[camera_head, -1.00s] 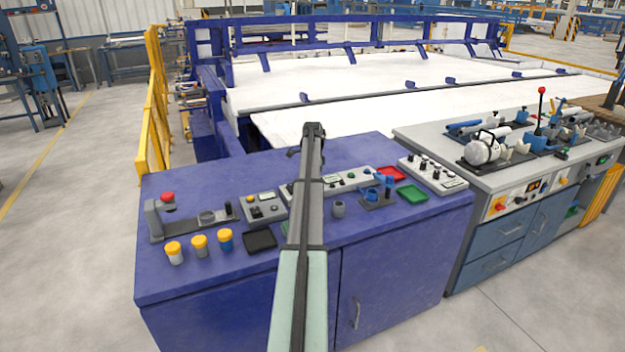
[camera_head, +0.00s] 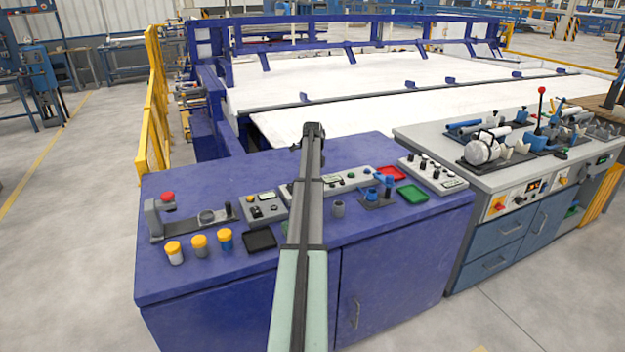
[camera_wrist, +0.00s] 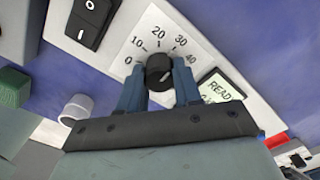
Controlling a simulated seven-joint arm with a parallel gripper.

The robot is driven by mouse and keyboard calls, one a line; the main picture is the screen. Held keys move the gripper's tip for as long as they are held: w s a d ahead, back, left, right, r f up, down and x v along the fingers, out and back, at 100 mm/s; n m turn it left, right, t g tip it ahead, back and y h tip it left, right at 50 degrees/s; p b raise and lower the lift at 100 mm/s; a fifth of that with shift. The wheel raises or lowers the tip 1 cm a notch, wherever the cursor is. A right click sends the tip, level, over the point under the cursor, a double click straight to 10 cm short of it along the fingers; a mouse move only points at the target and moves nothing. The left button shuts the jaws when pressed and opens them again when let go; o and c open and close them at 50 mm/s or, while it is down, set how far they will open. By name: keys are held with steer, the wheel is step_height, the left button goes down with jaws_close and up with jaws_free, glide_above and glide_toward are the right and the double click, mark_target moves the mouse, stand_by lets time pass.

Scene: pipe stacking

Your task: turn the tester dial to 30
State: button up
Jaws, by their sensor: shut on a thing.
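The tester dial (camera_wrist: 158,68) is a round black knob on a light panel in the wrist view. A scale marked 0, 10, 20, 30 and 40 curves around its far side. A short pale mark shows on the knob, but I cannot tell for certain which number it points to. My gripper (camera_wrist: 160,74) has its two blue fingers on either side of the knob, shut on it. In the head view my arm hides the gripper and the dial; part of the tester panel (camera_head: 349,179) shows to the right of the arm.
In the wrist view, a black rocker switch (camera_wrist: 93,20) sits left of the scale and a READY display (camera_wrist: 220,88) right of it. A pale round cap (camera_wrist: 76,108) and a green block (camera_wrist: 12,86) are close by. Yellow-capped jars (camera_head: 200,245) stand on the blue bench (camera_head: 330,255).

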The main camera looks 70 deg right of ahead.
stand_by(0.3)
steer(key=o, duration=1)
steer(key=shift+o, duration=0.2)
step_height(320, 180, up, 14)
stand_by(0.5)
